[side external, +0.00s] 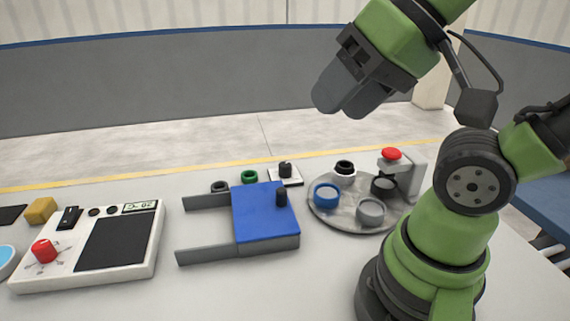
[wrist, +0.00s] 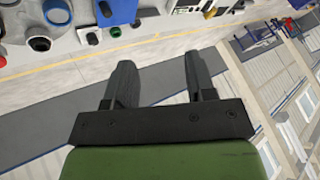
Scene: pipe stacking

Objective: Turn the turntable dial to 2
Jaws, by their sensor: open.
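The turntable (side external: 333,217) is a round grey disc at the right of the table, carrying several short pipe pieces. A black knob (side external: 285,169) on a small white plate (side external: 291,181) stands left of it, behind the blue block; its numbers are too small to read. A red knob (side external: 44,251) with marks around it sits on a white panel at the far left. I cannot tell for certain which knob is the turntable dial. My gripper (side external: 340,98) is open and empty, high above the table and apart from both knobs. It also shows in the wrist view (wrist: 158,62).
A blue block (side external: 262,225) with a black knob and two grey rails lies in the middle. The white panel (side external: 140,265) has a black plate and a display. A red button (side external: 391,154) on a grey stand is behind the turntable. The front table is clear.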

